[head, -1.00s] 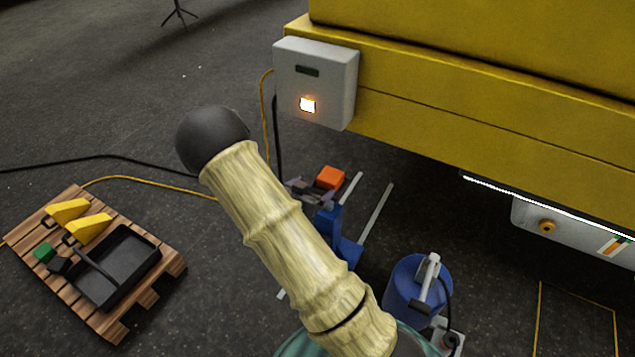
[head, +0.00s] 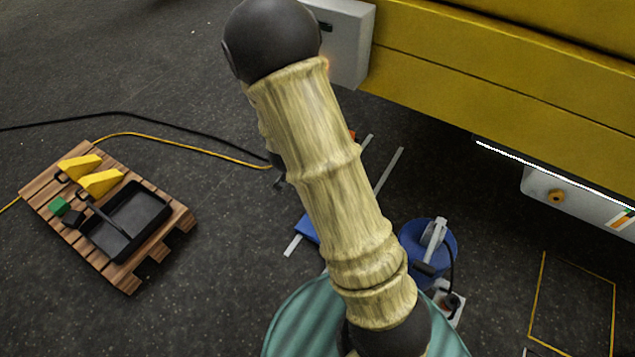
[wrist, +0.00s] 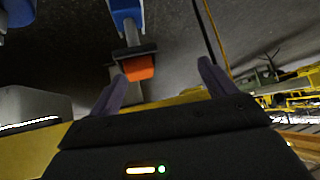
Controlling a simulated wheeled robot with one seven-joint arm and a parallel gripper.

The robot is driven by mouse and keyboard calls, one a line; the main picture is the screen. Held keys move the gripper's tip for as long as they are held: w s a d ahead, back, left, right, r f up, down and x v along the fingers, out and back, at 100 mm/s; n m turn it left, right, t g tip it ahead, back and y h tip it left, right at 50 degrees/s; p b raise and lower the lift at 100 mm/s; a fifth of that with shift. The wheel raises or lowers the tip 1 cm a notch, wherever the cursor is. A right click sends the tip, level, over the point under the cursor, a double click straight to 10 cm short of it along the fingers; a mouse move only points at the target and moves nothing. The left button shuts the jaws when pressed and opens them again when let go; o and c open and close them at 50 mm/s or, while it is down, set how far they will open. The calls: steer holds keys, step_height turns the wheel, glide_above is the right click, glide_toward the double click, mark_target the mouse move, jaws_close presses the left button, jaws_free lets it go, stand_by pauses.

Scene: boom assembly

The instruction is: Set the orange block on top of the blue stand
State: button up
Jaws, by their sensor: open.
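The orange block (wrist: 139,68) appears upside down in the wrist view. It rests against the dark top plate of the blue stand (wrist: 126,14), and seems to sit on it. My gripper (wrist: 163,69) is open and empty. The block shows between its fingers in the picture, nearer the left finger, but beyond the tips and apart from them. In the head view my arm covers most of the scene there: only a sliver of the orange block (head: 352,135) and part of the stand's blue base (head: 307,229) show.
A wooden pallet (head: 112,272) with yellow blocks and a black tray (head: 127,222) lies at left. A blue drum (head: 445,243) stands right of my arm. A yellow machine (head: 500,75) with a grey box (head: 352,40) overhangs behind. Cables cross the floor.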

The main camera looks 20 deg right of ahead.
steer(key=s+a+r+n+g+y, duration=0.2)
steer(key=s+r+n, duration=0.2)
steer(key=s, duration=0.5)
steer(key=s+a+r+n+g+y, duration=0.1)
steer(key=s+r+n, duration=0.3)
steer(key=s, duration=0.6)
steer(key=shift+a+r+g+y, duration=0.35)
steer(key=shift+r+g+y, duration=0.45)
steer(key=shift+r+g, duration=0.15)
steer(key=shift+w, duration=0.15)
